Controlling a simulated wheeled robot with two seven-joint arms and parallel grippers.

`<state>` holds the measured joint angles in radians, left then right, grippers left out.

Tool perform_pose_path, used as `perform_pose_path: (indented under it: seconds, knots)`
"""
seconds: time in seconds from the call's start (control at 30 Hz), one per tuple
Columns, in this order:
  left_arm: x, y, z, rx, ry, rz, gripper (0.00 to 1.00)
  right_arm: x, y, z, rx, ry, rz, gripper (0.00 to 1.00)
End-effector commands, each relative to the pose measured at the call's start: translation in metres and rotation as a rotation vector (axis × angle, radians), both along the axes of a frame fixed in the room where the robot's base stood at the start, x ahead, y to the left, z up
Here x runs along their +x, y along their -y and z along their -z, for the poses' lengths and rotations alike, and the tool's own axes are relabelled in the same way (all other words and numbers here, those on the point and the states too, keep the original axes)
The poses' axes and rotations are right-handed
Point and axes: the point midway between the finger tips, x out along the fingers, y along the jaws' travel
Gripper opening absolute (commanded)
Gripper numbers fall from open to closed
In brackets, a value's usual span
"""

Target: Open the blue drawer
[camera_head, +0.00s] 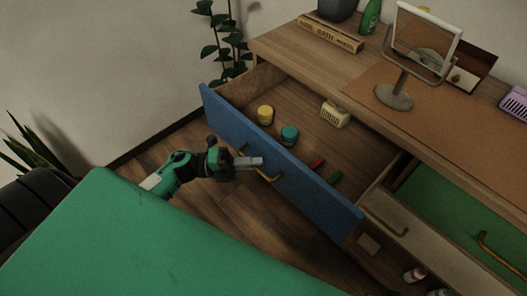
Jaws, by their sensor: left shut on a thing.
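The blue drawer (309,188) is pulled out from the wooden dresser and its inside shows. A brass-coloured handle (274,178) is on its blue front. My left gripper (257,162) is at the handle and shut on it; the fingers hide part of it. Inside the drawer lie a yellow jar (265,115), a teal jar (289,135), a cream basket-like item (334,115), and small red (317,164) and green (335,178) items. My right gripper is not in view.
A mirror (395,98) on a stand, a wooden sign block (330,36) and a green bottle (370,16) stand on the dresser top. A second drawer with a green interior (450,205) is at right. Bare floor lies before the blue drawer.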

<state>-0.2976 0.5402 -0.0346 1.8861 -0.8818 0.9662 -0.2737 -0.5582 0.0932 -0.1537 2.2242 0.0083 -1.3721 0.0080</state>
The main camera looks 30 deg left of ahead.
Motion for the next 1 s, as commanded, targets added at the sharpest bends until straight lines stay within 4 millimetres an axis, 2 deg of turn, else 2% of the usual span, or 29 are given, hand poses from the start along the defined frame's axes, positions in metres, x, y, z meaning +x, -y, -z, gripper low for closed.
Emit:
perform_pose_path:
  seconds: [0.2, 0.53, 0.57, 0.63, 1.0]
  knots:
    - [-0.0084, -0.0033, 0.0008, 0.001, 0.000, -0.001, 0.00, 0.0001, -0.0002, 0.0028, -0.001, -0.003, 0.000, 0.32]
    - [-0.0084, -0.0034, 0.0009, 0.001, 0.000, -0.001, 0.00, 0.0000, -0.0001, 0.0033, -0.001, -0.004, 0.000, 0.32]
    - [-0.0084, -0.0034, 0.0009, 0.001, 0.000, -0.001, 0.17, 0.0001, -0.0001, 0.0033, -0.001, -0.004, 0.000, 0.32]
    - [-0.0084, -0.0034, 0.0008, 0.001, 0.000, -0.001, 0.30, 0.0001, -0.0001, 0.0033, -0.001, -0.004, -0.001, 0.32]
    - [-0.0101, -0.0068, 0.0014, 0.000, -0.001, -0.001, 0.32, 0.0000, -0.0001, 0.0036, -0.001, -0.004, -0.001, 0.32]
